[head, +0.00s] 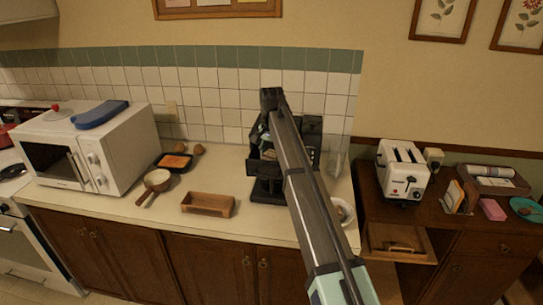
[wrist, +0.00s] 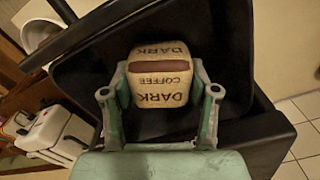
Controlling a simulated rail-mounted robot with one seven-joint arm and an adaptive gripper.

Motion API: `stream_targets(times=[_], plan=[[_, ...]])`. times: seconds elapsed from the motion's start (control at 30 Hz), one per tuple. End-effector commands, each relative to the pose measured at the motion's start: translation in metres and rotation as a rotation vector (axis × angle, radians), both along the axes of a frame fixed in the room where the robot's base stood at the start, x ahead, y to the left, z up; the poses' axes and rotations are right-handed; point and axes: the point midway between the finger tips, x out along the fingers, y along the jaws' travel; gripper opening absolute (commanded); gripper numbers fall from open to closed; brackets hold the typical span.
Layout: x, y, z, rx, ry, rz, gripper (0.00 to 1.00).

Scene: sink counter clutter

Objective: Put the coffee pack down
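The coffee pack (wrist: 161,88) is a beige block with a brown band and dark lettering reading "DARK" and "COFFEE". In the wrist view it sits between the two green-grey fingers of my gripper (wrist: 161,82), with the pads against its sides. A black surface with raised edges (wrist: 92,65) lies behind and around the pack; I cannot tell whether the pack touches it. In the head view my arm crosses in front of the black coffee machine (head: 266,188), and the gripper and pack cannot be made out.
The counter (head: 110,207) holds a microwave (head: 122,145), a wooden box (head: 208,205), a small pan (head: 157,181) and a black dish (head: 174,162). A white bowl (head: 346,211) is right of my arm.

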Motion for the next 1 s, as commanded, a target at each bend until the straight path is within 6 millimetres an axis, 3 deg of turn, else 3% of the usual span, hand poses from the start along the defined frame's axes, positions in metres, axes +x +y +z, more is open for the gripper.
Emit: stream_targets(times=[0.03, 0.07, 0.57, 1.0], plan=[[0.000, 0.000, 0.000, 0.000, 0.000, 0.000, 0.73], [0.000, 0.000, 0.000, 0.000, 0.000, 0.000, 0.84], [0.001, 0.000, 0.010, 0.000, -0.002, 0.000, 0.84], [0.002, 0.001, 0.088, 0.001, -0.003, 0.000, 0.84]])
